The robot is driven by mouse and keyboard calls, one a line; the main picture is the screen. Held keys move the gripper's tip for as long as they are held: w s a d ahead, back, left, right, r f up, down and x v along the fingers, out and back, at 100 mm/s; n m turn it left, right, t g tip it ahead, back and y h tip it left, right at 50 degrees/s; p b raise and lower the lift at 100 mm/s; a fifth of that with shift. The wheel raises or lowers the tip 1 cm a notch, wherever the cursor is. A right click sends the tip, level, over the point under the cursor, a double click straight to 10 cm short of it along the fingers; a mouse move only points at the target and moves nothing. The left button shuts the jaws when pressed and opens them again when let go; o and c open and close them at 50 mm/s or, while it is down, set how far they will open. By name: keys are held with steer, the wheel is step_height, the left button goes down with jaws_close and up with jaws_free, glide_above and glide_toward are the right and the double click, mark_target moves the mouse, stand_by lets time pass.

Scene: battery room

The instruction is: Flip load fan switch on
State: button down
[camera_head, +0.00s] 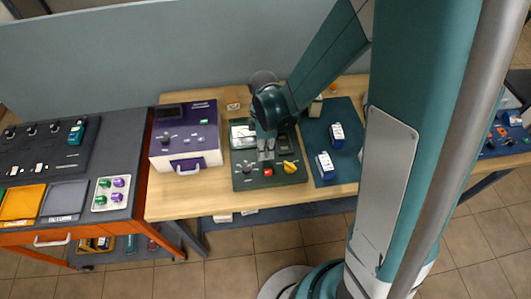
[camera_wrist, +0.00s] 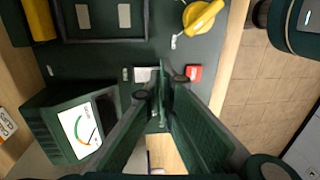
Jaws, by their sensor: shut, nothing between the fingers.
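The dark green control panel (camera_head: 240,184) lies on the wooden table and also shows in the wrist view (camera_wrist: 100,60). It carries a meter (camera_wrist: 78,132), a red button (camera_wrist: 194,72) and a yellow rotary handle (camera_wrist: 200,17). My gripper (camera_head: 266,155) is over the panel's middle, with shut, empty fingers. In the wrist view its fingertips (camera_wrist: 165,78) are between a small pale plate (camera_wrist: 145,74) and the red button. The plate may be the load fan switch, but I cannot read a label. The fingers partly hide this area, so I cannot tell touch or switch position.
A purple-topped box (camera_head: 185,137) with a handle stands left of the panel. A dark mat (camera_head: 318,135) with blue-and-white blocks (camera_head: 325,165) lies to its right. An orange-framed bench (camera_head: 120,165) with trays is at far left. A grey partition (camera_head: 130,55) stands behind.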

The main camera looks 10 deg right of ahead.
steer(key=shift+s+f+t+b, duration=0.2)
steer(key=shift+f+t+b, duration=0.25)
steer(key=shift+b, duration=0.2)
steer(key=shift+r, duration=0.1)
steer(key=shift+w, duration=0.1)
steer(key=shift+w+r, duration=0.1)
steer(key=shift+w, duration=0.15)
steer(key=shift+w+r, duration=0.2)
steer(key=shift+w, duration=0.25)
steer(key=shift+r, duration=0.1)
